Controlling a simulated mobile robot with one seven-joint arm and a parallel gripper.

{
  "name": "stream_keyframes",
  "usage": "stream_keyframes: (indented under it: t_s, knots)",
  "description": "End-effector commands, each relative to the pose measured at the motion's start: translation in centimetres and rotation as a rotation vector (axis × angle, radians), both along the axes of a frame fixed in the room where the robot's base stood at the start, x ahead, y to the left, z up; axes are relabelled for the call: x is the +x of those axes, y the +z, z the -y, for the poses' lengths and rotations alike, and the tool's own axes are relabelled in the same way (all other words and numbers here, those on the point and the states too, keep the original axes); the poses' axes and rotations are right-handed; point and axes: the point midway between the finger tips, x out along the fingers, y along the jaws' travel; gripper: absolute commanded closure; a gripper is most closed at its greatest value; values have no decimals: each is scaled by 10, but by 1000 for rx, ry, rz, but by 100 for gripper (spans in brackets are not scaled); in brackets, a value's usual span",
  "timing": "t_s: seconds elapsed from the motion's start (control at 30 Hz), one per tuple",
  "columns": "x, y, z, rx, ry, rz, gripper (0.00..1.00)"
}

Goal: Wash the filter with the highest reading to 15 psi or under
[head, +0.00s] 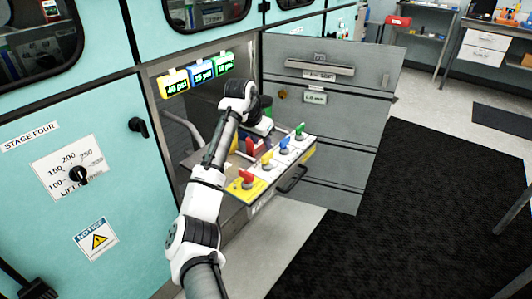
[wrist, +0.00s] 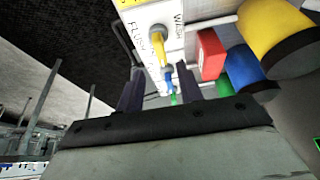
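Three readouts hang above the opening in the head view: a yellow one (head: 173,84) reading about 40 psi, a blue one (head: 202,72) about 25 psi, and a green one (head: 224,63) whose small number looks like 10 psi. A pulled-out panel carries a red handle (head: 246,178), yellow handle (head: 267,160), blue handle (head: 284,144) and green handle (head: 299,130). The wrist view shows yellow (wrist: 280,38), blue (wrist: 245,72) and green (wrist: 222,88) cylinders beside the panel. My gripper (wrist: 160,88) is open, its fingers apart near the handles; contact is unclear.
A grey door (head: 330,125) stands open at the right of the opening, with a small label reading about 1.0 mm. A teal cabinet (head: 40,190) with a dial is at the left. Black floor mat (head: 420,190) lies clear at the right.

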Motion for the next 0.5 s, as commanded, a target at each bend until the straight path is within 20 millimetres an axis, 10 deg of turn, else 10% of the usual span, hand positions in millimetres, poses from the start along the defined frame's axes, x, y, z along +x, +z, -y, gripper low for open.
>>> stream_keyframes:
  t_s: [0.5]
  knots:
    - [23,-67,17,-1,1,1,64]
